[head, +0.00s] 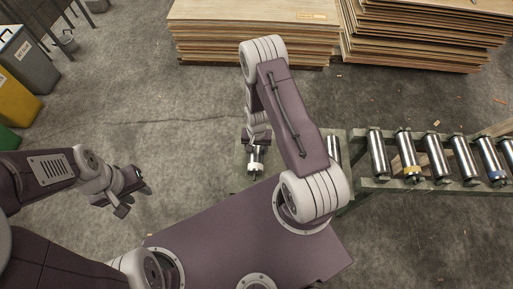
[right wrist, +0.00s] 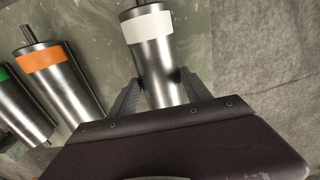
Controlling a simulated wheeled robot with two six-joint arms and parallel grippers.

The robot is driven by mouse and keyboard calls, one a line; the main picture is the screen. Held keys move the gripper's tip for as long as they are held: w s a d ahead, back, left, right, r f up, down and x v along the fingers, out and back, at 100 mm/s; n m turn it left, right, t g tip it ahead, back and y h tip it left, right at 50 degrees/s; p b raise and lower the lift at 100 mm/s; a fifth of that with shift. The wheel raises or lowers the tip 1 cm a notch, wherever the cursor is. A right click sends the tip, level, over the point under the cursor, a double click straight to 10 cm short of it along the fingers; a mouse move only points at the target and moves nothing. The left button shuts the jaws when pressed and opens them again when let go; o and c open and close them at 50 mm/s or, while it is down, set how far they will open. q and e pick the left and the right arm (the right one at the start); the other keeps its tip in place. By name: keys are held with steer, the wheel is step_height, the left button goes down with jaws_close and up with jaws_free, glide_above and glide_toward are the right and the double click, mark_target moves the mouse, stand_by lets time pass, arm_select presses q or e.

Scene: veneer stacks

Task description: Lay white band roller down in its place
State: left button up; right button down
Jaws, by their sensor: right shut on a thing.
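The white band roller (right wrist: 152,60) is a steel cylinder with a white band near its far end and a thin axle stub. My right gripper (right wrist: 158,92) is shut on its body, one finger on each side. In the head view, my right gripper (head: 257,143) is at the middle with the roller (head: 256,160) below it, over a greenish surface (head: 243,184). Whether the roller touches that surface I cannot tell. My left gripper (head: 128,198) hangs over the floor at the left, away from the rollers; its jaw opening is unclear.
In the right wrist view, an orange-banded roller (right wrist: 66,85) and a green-banded roller (right wrist: 22,112) lie left of the held one. A frame (head: 380,186) with several rollers, including a yellow-banded one (head: 409,158), runs right. Veneer stacks (head: 255,38) stand behind; bins (head: 28,55) stand left.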

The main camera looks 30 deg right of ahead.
steer(key=shift+f+b, duration=0.4)
steer(key=shift+f, duration=0.25)
stand_by(0.3)
steer(key=shift+c, duration=2)
jaws_free()
steer(key=shift+r, duration=0.1)
step_height(320, 180, up, 9)
steer(key=shift+p, duration=0.9)
